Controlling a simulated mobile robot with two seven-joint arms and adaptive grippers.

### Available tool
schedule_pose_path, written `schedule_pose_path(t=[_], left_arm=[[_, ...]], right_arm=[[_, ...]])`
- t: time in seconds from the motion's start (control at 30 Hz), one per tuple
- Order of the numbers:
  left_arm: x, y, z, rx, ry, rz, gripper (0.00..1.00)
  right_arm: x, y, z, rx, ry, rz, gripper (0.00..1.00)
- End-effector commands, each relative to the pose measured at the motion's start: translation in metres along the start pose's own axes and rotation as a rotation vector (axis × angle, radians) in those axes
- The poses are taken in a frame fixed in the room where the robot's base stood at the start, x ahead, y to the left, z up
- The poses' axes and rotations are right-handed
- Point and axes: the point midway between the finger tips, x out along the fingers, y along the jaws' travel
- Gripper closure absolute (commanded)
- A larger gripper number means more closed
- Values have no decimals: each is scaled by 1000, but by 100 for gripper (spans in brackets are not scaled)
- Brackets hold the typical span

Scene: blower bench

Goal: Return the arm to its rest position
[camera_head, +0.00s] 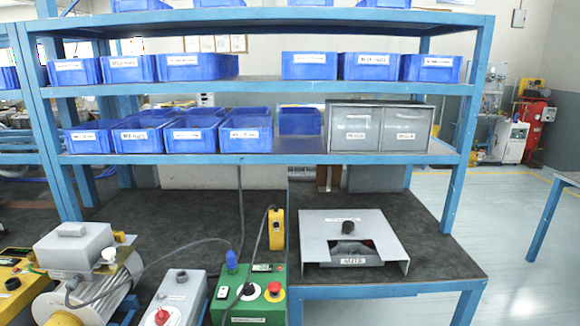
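Neither of my grippers shows in the head view, and no part of either arm can be made out. The blue-framed bench (385,291) fills the middle of the view, with a dark top. A grey metal plate unit (383,228) with a black knob and a dark opening at its front stands on the right part of the bench. A motor-like machine with a grey box on top (75,247) stands at the lower left.
A green control box (240,311) with a red button, a grey box (181,292) and a yellow handheld control (276,229) with cables stand at the front. Shelves (282,158) above hold blue bins (246,136) and a grey drawer unit (379,127). Open floor (500,225) lies at right.

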Motion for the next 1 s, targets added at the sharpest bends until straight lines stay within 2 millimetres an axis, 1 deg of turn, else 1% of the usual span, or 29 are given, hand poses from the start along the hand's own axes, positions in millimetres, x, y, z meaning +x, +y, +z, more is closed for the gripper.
schedule_pose_path(t=[0.03,0.1,0.2,0.4,0.63,0.67,0.7,0.87,1.0], left_arm=[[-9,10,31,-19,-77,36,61],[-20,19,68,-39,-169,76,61],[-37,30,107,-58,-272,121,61],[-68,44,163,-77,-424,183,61],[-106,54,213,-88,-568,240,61],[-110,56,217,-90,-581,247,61],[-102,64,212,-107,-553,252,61],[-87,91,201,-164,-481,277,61],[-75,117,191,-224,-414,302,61]], right_arm=[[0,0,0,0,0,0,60],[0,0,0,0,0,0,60],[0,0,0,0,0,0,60],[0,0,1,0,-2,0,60],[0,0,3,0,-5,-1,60],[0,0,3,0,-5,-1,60],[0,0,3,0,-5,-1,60],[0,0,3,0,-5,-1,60],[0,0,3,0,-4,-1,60]])
